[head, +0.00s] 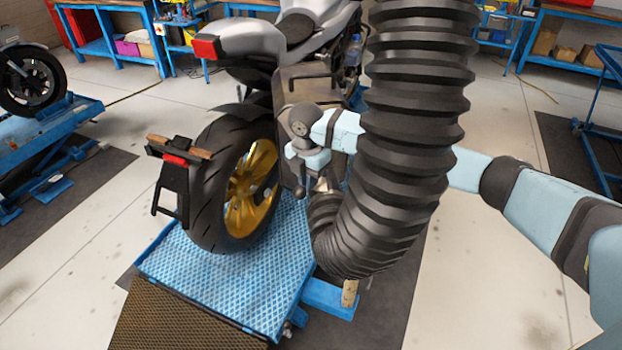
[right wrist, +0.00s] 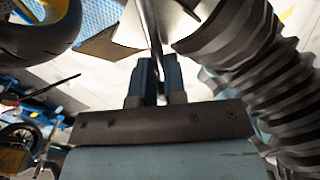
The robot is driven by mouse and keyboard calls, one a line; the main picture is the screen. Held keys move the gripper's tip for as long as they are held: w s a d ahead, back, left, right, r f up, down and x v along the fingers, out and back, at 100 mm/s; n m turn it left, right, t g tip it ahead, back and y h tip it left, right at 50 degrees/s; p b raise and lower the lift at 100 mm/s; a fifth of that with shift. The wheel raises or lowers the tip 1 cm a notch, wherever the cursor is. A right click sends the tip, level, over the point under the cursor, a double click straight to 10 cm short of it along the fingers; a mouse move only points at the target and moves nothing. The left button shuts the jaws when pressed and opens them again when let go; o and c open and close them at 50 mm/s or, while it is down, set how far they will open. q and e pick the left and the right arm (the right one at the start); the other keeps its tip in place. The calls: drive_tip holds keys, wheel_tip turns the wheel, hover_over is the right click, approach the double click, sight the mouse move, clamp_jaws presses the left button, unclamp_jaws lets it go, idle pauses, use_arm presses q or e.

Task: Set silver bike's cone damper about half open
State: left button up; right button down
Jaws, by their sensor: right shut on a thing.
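The silver bike (head: 285,35) stands on a blue lift, its rear wheel with a gold rim (head: 250,190) facing me. A thick black ribbed hose (head: 415,120) hangs in front of its right side and curves towards its rear. A pale metal piece, apparently the cone (right wrist: 190,12), shows at the hose's end in the right wrist view. My right gripper (right wrist: 150,75) is shut on a thin metal rod, apparently the damper lever (right wrist: 151,35). In the head view my right gripper (head: 300,185) is beside the wheel, partly hidden. The damper's flap and its angle cannot be made out. My left gripper is out of view.
The blue tread-plate lift (head: 215,280) has a brown ramp (head: 180,320) at its near end. Another motorcycle (head: 30,80) stands on a lift at the left. Blue workbenches (head: 110,45) line the back. The hose hangs close to my right arm.

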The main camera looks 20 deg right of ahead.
drive_tip(key=shift+s+a+f, duration=0.3)
drive_tip(key=shift+a+f, duration=0.05)
drive_tip(key=shift+a, duration=0.1)
drive_tip(key=c, duration=1.2)
unclamp_jaws()
drive_tip(key=shift+w+a+r, duration=0.1)
drive_tip(key=shift+a+r, duration=0.05)
drive_tip(key=shift+r, duration=0.05)
drive_tip(key=shift+w+d+r, duration=0.1)
drive_tip(key=shift+d+r, duration=0.15)
drive_tip(key=shift+r, duration=0.1)
drive_tip(key=r, duration=0.4)
drive_tip(key=r+b, duration=0.1)
drive_tip(key=r, duration=0.3)
drive_tip(key=r+b, duration=0.1)
drive_tip(key=r, duration=0.4)
drive_tip(key=shift+a+r, duration=0.1)
drive_tip(key=shift+a, duration=0.25)
drive_tip(key=shift+w, duration=0.1)
